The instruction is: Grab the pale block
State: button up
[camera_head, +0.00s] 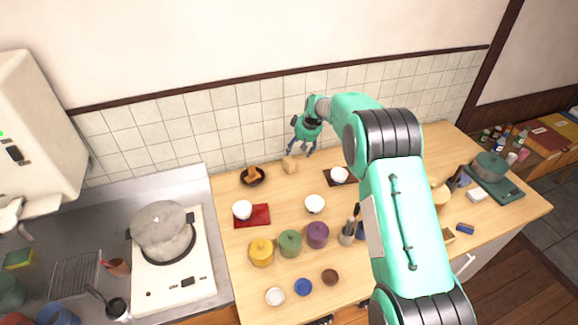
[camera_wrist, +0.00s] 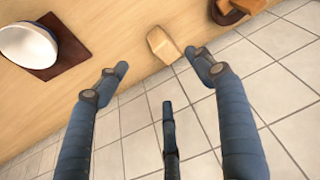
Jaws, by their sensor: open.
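The pale block (camera_head: 290,165) is a small light-wood piece on the wooden counter, near the tiled back wall. It also shows in the wrist view (camera_wrist: 163,44), near the top middle, lying beyond the fingertips and closer to the right finger. My gripper (camera_head: 301,152) is open and empty, just right of the block and slightly above it in the head view. In the wrist view my gripper (camera_wrist: 160,76) has its fingers spread wide, with nothing between them. I cannot tell whether the right fingertip touches the block.
A dark bowl with brown contents (camera_head: 253,176) stands left of the block. A white bowl on a dark mat (camera_head: 339,175) stands to its right. The tiled wall (camera_head: 240,125) is close behind. Jars, a red tray (camera_head: 262,216) and small bowls lie toward the front.

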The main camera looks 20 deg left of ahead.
aim_at(292, 160)
jog(key=shift+a+f, duration=0.3)
jog(key=shift+x, duration=4.3)
jog(key=shift+f, duration=0.2)
jog(key=shift+x, duration=2.35)
jog(key=shift+c, duration=0.5)
jog(key=c, duration=1.2)
